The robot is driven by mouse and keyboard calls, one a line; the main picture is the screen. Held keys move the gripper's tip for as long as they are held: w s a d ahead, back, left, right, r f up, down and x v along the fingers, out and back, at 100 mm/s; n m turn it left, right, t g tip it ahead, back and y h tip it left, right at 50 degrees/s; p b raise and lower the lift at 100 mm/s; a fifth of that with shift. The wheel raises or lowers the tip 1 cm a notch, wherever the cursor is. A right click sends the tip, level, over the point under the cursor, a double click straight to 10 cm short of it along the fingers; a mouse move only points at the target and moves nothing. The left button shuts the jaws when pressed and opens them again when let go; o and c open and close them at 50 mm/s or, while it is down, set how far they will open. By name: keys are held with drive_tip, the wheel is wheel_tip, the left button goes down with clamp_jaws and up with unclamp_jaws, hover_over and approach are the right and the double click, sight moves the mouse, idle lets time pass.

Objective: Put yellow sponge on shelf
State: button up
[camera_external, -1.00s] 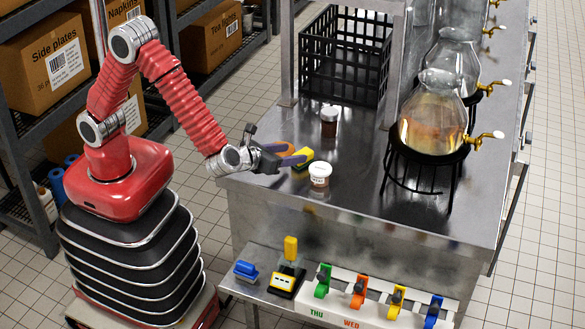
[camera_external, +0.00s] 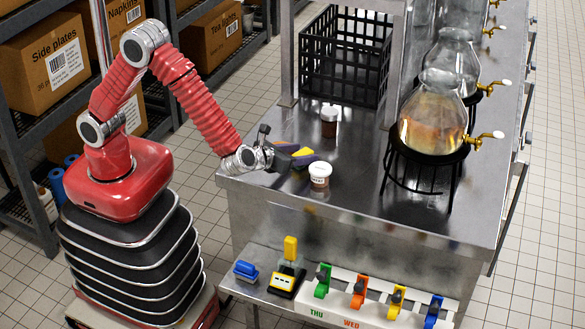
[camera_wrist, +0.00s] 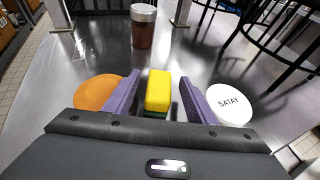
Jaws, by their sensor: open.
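The yellow sponge (camera_wrist: 158,92), with a green underside, sits on the metal counter. In the wrist view it stands between the two purple finger pads, with dark gaps on both sides. My gripper (camera_wrist: 151,98) is open around it and not clamped on it. In the external view my gripper (camera_external: 297,160) is low over the counter's near left corner, and its fingers hide most of the sponge. A metal shelf (camera_external: 262,292) runs along the counter's front, below the counter top; I cannot tell whether this is the task's shelf.
A white-lidded SATAY jar (camera_wrist: 230,104) is close by the right finger, and an orange round thing (camera_wrist: 97,92) by the left. A dark jar (camera_wrist: 143,28) stands ahead. Coloured clips and a blue brush-like item (camera_external: 245,270) occupy the front shelf. Glass dispensers (camera_external: 433,115) stand at right.

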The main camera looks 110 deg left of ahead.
sight(301, 154)
drive_tip(key=shift+c, duration=0.5)
drive_tip(key=c, duration=1.1)
wheel_tip(301, 154, up, 10)
idle(0.4)
